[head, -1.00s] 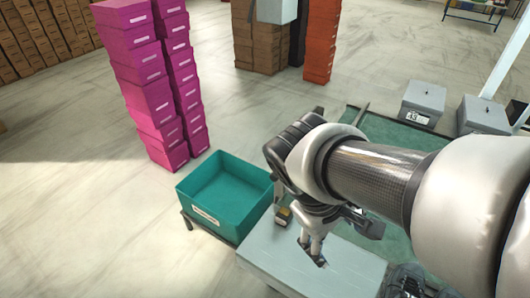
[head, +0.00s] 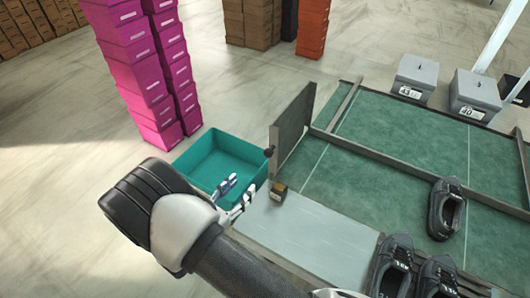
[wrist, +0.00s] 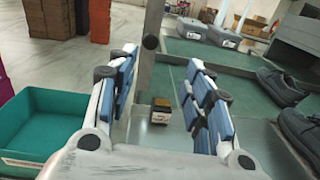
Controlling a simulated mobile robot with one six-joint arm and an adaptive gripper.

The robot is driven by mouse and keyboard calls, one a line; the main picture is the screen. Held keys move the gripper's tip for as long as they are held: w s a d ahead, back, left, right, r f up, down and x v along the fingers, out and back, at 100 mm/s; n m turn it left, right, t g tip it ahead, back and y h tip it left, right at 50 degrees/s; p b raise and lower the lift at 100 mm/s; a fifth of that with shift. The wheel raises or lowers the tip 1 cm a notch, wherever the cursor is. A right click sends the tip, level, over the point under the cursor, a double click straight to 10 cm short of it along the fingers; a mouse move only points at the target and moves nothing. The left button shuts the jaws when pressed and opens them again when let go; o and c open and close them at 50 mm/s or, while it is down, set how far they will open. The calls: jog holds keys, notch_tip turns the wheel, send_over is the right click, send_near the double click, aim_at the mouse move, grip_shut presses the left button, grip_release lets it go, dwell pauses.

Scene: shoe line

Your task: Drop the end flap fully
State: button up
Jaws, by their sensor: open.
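The end flap (head: 295,125) is a grey panel standing upright at the left end of the green bed in the head view. A round dark knob (head: 269,151) sits on its near edge. The flap's far face is hidden.
A teal bin (head: 205,155) stands left of the flap. A small dark box (head: 278,193) lies on the pale plate (head: 310,235) near the flap's foot. Black shoes (head: 446,208) and lidded grey boxes (head: 414,77) are to the right. Magenta stacks (head: 137,65) stand behind the bin.

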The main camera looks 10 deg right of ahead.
jog(key=f, duration=0.1)
jog(key=n+b, duration=0.1)
jog(key=b, duration=0.2)
send_near(267, 154)
jog(key=shift+t+y, duration=0.3)
jog(key=shift+t, duration=0.1)
jog(key=x, duration=0.9)
jog(key=shift+d+f, duration=0.15)
jog(key=shift+d, duration=0.2)
grip_shut()
